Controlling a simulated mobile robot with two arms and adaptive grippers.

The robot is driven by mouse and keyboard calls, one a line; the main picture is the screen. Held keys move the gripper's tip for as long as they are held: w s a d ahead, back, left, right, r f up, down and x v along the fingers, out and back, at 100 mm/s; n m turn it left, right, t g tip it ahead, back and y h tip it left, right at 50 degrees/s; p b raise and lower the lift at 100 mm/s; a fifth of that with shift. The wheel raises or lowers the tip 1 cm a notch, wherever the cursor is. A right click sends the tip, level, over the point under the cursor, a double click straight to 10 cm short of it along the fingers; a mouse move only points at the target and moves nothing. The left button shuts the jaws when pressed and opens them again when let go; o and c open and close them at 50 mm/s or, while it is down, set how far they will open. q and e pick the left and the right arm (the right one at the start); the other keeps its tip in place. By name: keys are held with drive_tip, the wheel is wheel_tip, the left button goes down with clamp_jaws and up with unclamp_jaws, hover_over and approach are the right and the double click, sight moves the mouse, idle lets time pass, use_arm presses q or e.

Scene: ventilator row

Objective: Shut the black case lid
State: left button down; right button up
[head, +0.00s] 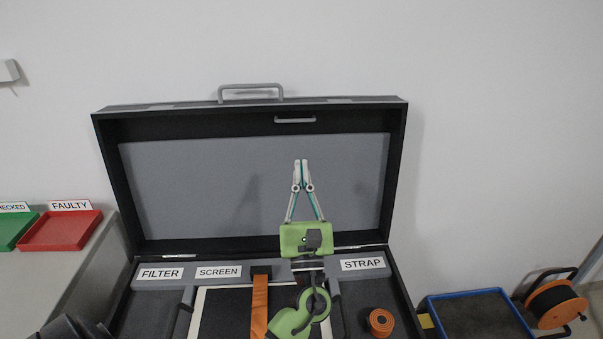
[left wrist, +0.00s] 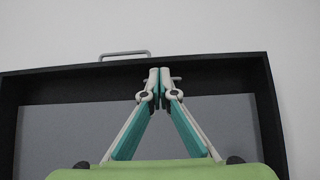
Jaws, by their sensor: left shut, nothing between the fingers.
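The black case (head: 402,290) stands open, with its lid (head: 398,165) raised upright against the wall side. The lid has a grey inner panel, a grey handle (head: 251,88) on its top edge and a small latch bar (head: 295,120) inside the rim. My left gripper (head: 300,163) is shut and empty, pointing up in front of the lid's inner panel. In the left wrist view the closed fingertips (left wrist: 160,72) overlap the lid's upper rim (left wrist: 215,72); whether they touch it I cannot tell. My right gripper is not clearly in view.
Red (head: 62,231) and green (head: 15,232) trays sit at left. A blue-rimmed tray (head: 470,293) and cable reel (head: 555,303) stand at right.

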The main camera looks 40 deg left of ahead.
use_arm(q)
drive_tip(key=shift+f, duration=0.1)
drive_tip(key=v, duration=1.2)
